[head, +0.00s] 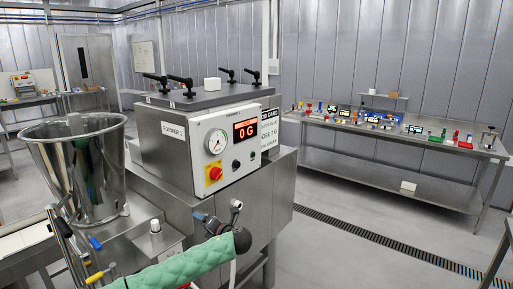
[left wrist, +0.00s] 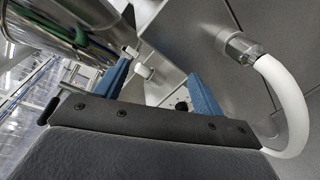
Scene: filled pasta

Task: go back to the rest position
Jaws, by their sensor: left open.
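My left gripper (head: 208,220) is low in front of the steel former machine (head: 172,130), and only part of it shows in the head view. In the left wrist view its two blue fingers (left wrist: 158,84) stand well apart. I see nothing clamped between them. Behind the fingers are the machine's steel surfaces and a small pale fitting. The steel hopper (left wrist: 75,20) is close at the upper left there. My right gripper is in neither view.
The hopper (head: 80,170) stands left of the machine. A white hose (left wrist: 285,95) curves close by on the right in the left wrist view. A steel bench (head: 400,160) with colored items stands at the back right. The floor (head: 340,250) between is open, with a drain grate (head: 390,243).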

